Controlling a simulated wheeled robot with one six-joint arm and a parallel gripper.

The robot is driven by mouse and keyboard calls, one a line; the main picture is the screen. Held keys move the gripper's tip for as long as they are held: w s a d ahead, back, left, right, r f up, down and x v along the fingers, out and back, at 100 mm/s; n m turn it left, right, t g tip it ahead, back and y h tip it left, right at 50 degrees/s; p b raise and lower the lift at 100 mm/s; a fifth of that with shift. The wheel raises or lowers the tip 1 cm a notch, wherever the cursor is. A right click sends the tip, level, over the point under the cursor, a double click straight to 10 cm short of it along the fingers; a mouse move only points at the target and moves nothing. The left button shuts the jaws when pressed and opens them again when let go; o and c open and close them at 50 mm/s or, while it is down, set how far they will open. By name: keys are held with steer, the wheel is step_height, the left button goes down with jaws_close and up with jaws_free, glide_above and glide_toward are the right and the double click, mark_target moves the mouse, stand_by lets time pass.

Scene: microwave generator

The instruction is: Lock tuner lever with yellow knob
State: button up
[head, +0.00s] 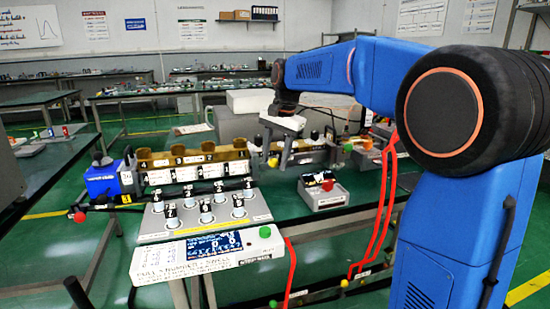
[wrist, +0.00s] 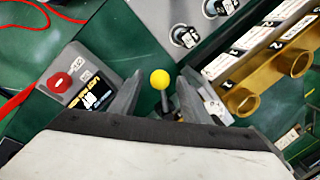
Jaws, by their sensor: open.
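The yellow knob (wrist: 159,79) of the tuner lever shows in the wrist view, on a short dark stem. It stands between the two spread fingers of my gripper (wrist: 155,95), apart from both. My gripper is open and holds nothing. The lever's base is mostly hidden by the gripper in the wrist view.
A grey box with a red knob and a display (head: 322,192) stands right of the gripper. The brass waveguide block (head: 170,158) and a grey panel with several numbered posts (head: 205,215) lie to the left. Red cables (head: 385,190) hang at the bench's right. Green bench top is clear around the display box.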

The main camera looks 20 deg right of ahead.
jaws_close()
steer(key=shift+d, duration=0.1)
steer(key=d+n+g, duration=0.2)
steer(key=d+n, duration=0.5)
steer(key=n, duration=0.5)
steer(key=shift+w+y, duration=0.25)
steer(key=shift+y, duration=0.15)
steer(key=shift+d, duration=0.15)
jaws_free()
